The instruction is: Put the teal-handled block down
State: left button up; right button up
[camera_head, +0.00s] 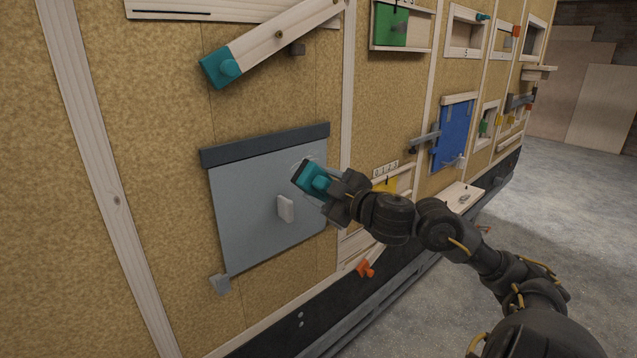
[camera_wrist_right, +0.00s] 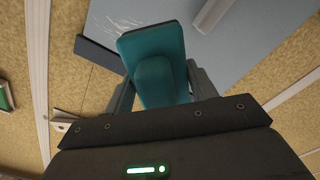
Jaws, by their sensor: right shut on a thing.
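The teal-handled block (camera_head: 308,176) is a small teal piece with a dark edge and a rounded knob. My right gripper (camera_head: 327,190) is shut on it, in front of the grey panel (camera_head: 245,225). In the right wrist view the teal-handled block (camera_wrist_right: 152,40) sits between the fingers of my right gripper (camera_wrist_right: 162,85), its knob toward the camera. Whether it touches the panel cannot be told. My left gripper is not in view.
A slanted wooden bar (camera_head: 275,38) with a teal end is mounted above the panel. The panel has a white handle (camera_head: 285,208). A blue panel (camera_head: 453,133), a green block (camera_head: 391,26) and an orange piece (camera_head: 365,269) are on the wall. Grey floor (camera_head: 570,210) is open at right.

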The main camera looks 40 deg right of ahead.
dwell(0.4)
jog(key=shift+a+r+y, duration=0.1)
jog(key=shift+a+y, duration=0.15)
jog(key=shift+y, duration=0.05)
jog(key=s+a+f+n+g+y+b, duration=0.1)
jog(key=s+a+f+n+y+b, duration=0.2)
jog(key=a+f, duration=0.65)
jog(key=s+a+f+n+y+b, duration=0.1)
jog(key=s+a+f+y+b, duration=0.3)
jog(key=f, duration=0.9)
jog(key=s+a+f+n+g+y+b, duration=0.1)
jog(key=a+f+n+y+b, duration=0.1)
jog(key=a+f+b, duration=0.65)
jog(key=shift+w+a+r+m+t+h+p, duration=0.1)
jog(key=shift+w+a+m+t+h+p, duration=0.3)
jog(key=shift+m+h, duration=0.85)
jog(key=shift+w+a+r+m+t+h+p, duration=0.1)
jog(key=shift+w+m+t+h+p, duration=0.4)
jog(key=shift+h, duration=1.25)
jog(key=shift+w+a+m+t+h+p, duration=0.25)
jog(key=shift+w+m+h+p, duration=0.35)
jog(key=shift+m+h, duration=0.7)
jog(key=shift+a+n, duration=0.1)
jog(key=shift+n, duration=0.15)
